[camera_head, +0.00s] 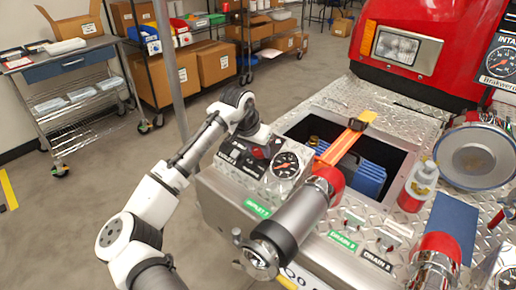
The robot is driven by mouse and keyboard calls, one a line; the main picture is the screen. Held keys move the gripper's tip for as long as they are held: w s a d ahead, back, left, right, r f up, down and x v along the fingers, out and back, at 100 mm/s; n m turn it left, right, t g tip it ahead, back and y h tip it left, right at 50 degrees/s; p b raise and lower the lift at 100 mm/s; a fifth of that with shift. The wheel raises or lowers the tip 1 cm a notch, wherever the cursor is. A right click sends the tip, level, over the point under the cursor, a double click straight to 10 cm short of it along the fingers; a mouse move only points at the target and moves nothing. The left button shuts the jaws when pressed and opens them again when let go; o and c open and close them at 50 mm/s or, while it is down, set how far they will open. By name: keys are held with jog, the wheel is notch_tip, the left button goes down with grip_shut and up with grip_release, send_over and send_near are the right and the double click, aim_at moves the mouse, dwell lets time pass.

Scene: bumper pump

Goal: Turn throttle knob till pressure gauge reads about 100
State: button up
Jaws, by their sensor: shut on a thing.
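The pressure gauge (286,165) has a black face and sits on the sloped metal panel at the left of the bumper. Its needle is too small to read. A dark red knob (262,153), which looks like the throttle knob, sits just left of the gauge, partly hidden. My gripper (260,146) reaches down to the panel from the upper left and is shut on the knob. The fingertips are small and partly hidden by the gripper body.
A large metal pipe with a red collar (291,222) stands close in front of the gauge. An orange strap (341,145) crosses the open hose well right of the panel.

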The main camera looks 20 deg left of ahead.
jog(key=m, duration=0.3)
jog(key=shift+d+f+m, duration=0.1)
jog(key=shift+d+m, duration=0.05)
jog(key=shift+m, duration=0.25)
jog(key=m+y+b, duration=0.1)
jog(key=m, duration=0.3)
jog(key=shift+f+t+b, duration=0.1)
jog(key=shift+t+b, duration=0.3)
jog(key=m+b, duration=0.1)
jog(key=m, duration=0.3)
jog(key=shift+m+t+b, duration=0.4)
jog(key=shift+s+m+t+b, duration=0.1)
jog(key=shift+m+t+b, duration=0.2)
jog(key=shift+m+b, duration=1.5)
jog(key=shift+m+p, duration=0.75)
jog(key=shift+m, duration=0.05)
jog(key=o, duration=1)
jog(key=shift+c, duration=0.2)
jog(key=shift+s+r, duration=0.1)
jog(key=shift+r, duration=0.1)
